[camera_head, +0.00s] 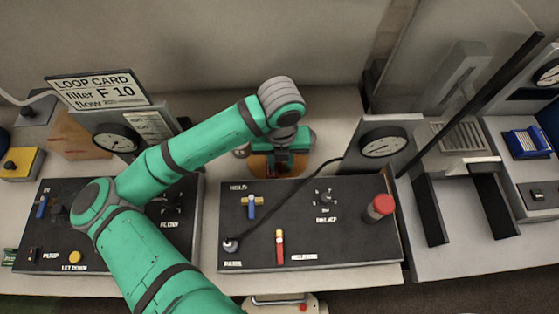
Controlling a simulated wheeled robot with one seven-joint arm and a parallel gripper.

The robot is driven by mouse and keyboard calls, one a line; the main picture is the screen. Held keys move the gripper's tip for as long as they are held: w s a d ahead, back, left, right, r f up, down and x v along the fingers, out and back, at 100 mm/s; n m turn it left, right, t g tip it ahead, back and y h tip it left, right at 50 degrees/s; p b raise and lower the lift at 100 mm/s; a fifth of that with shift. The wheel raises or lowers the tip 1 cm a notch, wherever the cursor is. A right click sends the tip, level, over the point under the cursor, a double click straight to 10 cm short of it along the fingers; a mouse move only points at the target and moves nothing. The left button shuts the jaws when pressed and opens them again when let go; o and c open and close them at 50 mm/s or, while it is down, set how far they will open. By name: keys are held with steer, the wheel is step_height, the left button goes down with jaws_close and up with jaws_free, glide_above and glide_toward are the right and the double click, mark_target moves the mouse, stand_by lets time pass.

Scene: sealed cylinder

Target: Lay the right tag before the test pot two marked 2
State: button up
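My green arm reaches across the bench. My gripper (284,168) points down behind the middle black panel, at a round orange-brown object (261,167). The arm's end covers part of that object, and I cannot tell what it is. The fingertips are too small and hidden to show whether they are open or hold something. I cannot make out any tag or a pot marked 2. A card (97,90) at the back left reads "LOOP CARD", "filter F 10" and "flow", with smaller text unreadable.
The middle panel (340,245) carries a blue lever, a red lever, a black knob and a red button (380,207). The left panel (55,240) is partly behind my arm. Gauges (384,142) stand behind. A dark slanted bar (485,95) rises at right, above a grey stand.

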mark_target(280, 165)
steer(key=shift+r, duration=0.15)
steer(key=shift+w+r, duration=0.1)
steer(key=shift+r, duration=0.2)
step_height(280, 165, up, 7)
steer(key=shift+f, duration=0.1)
steer(key=shift+w, duration=0.1)
stand_by(0.4)
